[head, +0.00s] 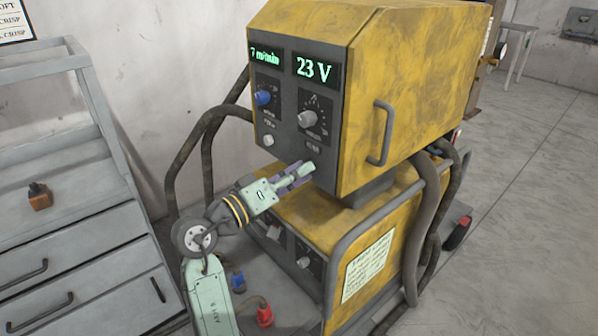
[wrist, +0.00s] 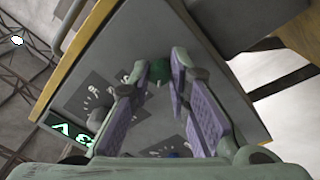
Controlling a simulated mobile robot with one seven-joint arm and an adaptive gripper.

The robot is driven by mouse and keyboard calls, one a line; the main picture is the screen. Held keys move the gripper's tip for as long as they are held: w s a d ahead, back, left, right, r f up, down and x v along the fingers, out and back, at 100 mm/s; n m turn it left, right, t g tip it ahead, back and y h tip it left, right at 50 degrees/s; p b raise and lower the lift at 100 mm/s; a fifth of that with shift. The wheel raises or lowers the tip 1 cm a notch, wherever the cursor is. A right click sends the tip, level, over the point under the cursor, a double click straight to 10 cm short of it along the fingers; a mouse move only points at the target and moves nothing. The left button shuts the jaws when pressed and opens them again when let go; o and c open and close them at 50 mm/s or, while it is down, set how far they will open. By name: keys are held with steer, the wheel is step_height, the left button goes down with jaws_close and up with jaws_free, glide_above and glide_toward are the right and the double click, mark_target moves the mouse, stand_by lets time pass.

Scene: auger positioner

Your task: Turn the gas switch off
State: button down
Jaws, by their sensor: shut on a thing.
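The yellow welding wire-feeder box (head: 420,80) has a dark front panel (head: 290,115) that faces my gripper. My gripper (head: 304,171) is at the lower right of this panel. In the wrist view my gripper (wrist: 162,68) has its fingertips on either side of a small dark green knob (wrist: 159,76) on the panel, and it is shut on it. In the head view the fingers hide this knob. I cannot read a label beside it, so I cannot confirm that it is the gas switch, nor tell its setting.
The panel also has a blue knob (head: 263,98), a large grey knob (head: 308,119), a small pale knob (head: 268,140) and a lit 23 V display (head: 314,70). Below is a yellow power unit (head: 345,235) with hoses beside it. A grey drawer cabinet (head: 70,235) stands left.

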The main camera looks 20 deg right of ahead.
steer(key=c, duration=1.5)
jaws_free()
steer(key=shift+a, duration=0.15)
steer(key=v, duration=1.1)
steer(key=shift+s+a+f, duration=0.1)
steer(key=shift+s+a, duration=0.05)
steer(key=shift+a, duration=0.2)
